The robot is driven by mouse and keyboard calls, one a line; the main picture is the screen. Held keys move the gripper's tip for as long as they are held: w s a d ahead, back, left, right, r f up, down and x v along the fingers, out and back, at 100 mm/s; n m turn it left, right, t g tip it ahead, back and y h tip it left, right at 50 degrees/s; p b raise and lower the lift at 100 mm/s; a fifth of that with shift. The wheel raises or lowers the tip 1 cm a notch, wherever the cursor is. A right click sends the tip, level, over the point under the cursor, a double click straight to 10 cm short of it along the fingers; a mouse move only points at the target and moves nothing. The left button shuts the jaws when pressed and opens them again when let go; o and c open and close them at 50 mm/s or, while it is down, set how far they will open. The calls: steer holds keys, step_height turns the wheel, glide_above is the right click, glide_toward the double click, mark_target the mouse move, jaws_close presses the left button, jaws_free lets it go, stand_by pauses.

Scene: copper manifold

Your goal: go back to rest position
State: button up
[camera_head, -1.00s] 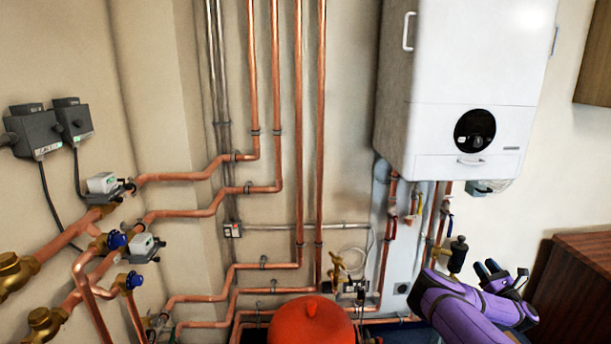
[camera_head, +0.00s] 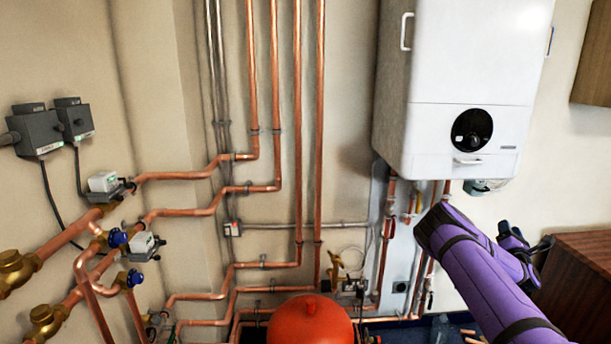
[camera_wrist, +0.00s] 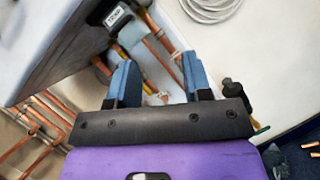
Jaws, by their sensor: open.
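My gripper (camera_wrist: 160,82) shows in the wrist view with its two blue fingers apart and nothing between them. Behind the gap are copper pipes and a pale panel under the white boiler. In the head view my purple arm stands at the lower right, below the boiler and in front of the wall pipes. My fingers are hidden there behind the arm. The white boiler (camera_head: 425,130) hangs on the wall at the upper right, and its corner fills the upper left of the wrist view (camera_wrist: 50,40).
A red vessel (camera_head: 310,322) stands at the bottom middle. Copper pipes (camera_head: 298,150) run up the wall, with valves at the left (camera_head: 118,238). A brown cabinet (camera_head: 580,290) is at the lower right.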

steer(key=s+d+r+m+g+h, duration=0.1)
steer(key=s+r+m+g+h, duration=0.2)
steer(key=r+m, duration=0.4)
steer(key=s+r+m+g+h, duration=0.1)
steer(key=r+m+g+h, duration=0.2)
steer(key=r+m+g, duration=0.45)
steer(key=s+a+r+m+g+y, duration=0.1)
steer(key=s+a+r+m+y, duration=0.4)
steer(key=a, duration=0.3)
steer(key=s+a+r+m+g+y, duration=0.1)
steer(key=s+a+r+m+y, duration=0.1)
steer(key=s+a+r+m, duration=0.55)
steer(key=s+a+r+n+g+y, duration=0.1)
steer(key=s+a+r+y, duration=0.1)
steer(key=s+a, duration=0.6)
steer(key=s+a+r+n+y, duration=0.1)
steer(key=s+a+r+y, duration=0.15)
steer(key=s+a, duration=0.5)
steer(key=s+a+g, duration=0.1)
steer(key=s+a, duration=0.1)
steer(key=s, duration=0.4)
steer(key=s+a+g, duration=0.1)
steer(key=s+a, duration=0.2)
steer(key=s, duration=0.4)
steer(key=s+a+m+g, duration=0.1)
steer(key=s+a, duration=0.1)
steer(key=s, duration=0.5)
steer(key=shift+a+f+y, duration=0.35)
steer(key=shift+a+f, duration=0.05)
steer(key=shift+f, duration=0.05)
